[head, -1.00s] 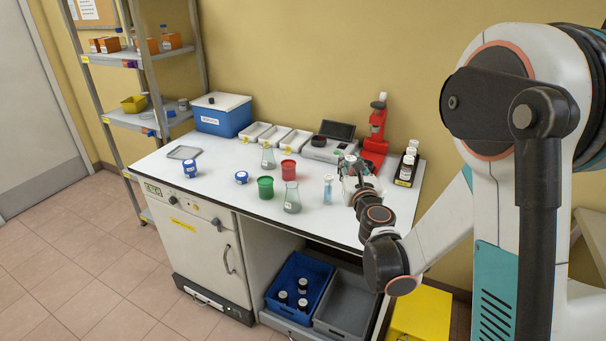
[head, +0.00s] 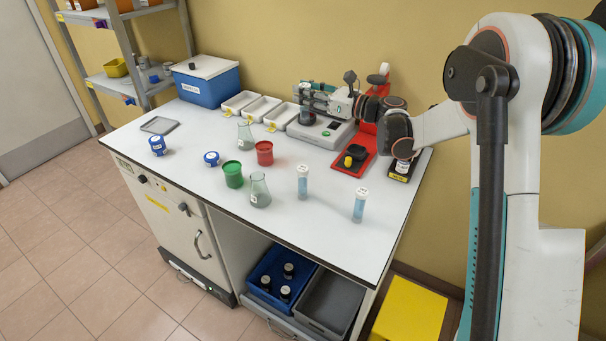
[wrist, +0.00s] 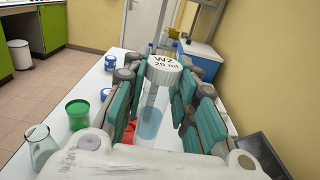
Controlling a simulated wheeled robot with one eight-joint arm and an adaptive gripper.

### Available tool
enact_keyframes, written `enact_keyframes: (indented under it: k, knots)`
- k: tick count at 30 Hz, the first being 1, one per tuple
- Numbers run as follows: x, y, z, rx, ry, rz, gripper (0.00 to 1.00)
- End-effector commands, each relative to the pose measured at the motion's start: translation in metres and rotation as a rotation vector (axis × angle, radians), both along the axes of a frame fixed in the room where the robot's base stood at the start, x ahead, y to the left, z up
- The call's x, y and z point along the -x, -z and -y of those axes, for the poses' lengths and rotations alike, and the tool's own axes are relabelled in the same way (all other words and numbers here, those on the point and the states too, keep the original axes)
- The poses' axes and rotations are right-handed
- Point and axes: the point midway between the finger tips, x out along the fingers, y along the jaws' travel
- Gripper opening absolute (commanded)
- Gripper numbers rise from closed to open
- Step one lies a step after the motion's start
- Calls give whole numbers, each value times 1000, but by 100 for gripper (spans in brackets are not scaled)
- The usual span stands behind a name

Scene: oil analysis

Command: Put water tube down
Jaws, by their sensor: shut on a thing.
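In the wrist view a clear water tube (wrist: 152,118) with a white cap marked "W2 20 ml" and pale blue liquid stands between my fingers. My gripper (wrist: 160,100) is shut on it. In the head view my gripper (head: 322,97) is over the scale (head: 322,133) at the back of the bench; the held tube is hard to make out there, largely covered by the fingers. Two other white-capped tubes with blue liquid stand upright on the bench, one near the middle (head: 303,183) and one nearer the front right (head: 360,206).
A green cup (head: 232,176), a red cup (head: 265,153) and two flasks (head: 260,190) stand left of the tubes. White trays (head: 262,108) lie left of the scale. A red stand (head: 352,162) is to its right. The front right bench top (head: 310,228) is clear.

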Motion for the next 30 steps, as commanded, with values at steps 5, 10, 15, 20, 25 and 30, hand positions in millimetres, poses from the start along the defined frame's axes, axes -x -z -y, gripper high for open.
enact_keyframes:
  k: [5,10,15,20,25,30]
  knots:
    - [7,-9,-6,0,-139,0,9]
    - [10,0,-8,1,-179,-1,9]
    - [10,40,-8,1,-180,-1,9]
    - [11,79,-8,0,-179,0,9]
    - [11,119,-8,0,-179,0,9]
    - [11,142,-8,0,-178,0,9]
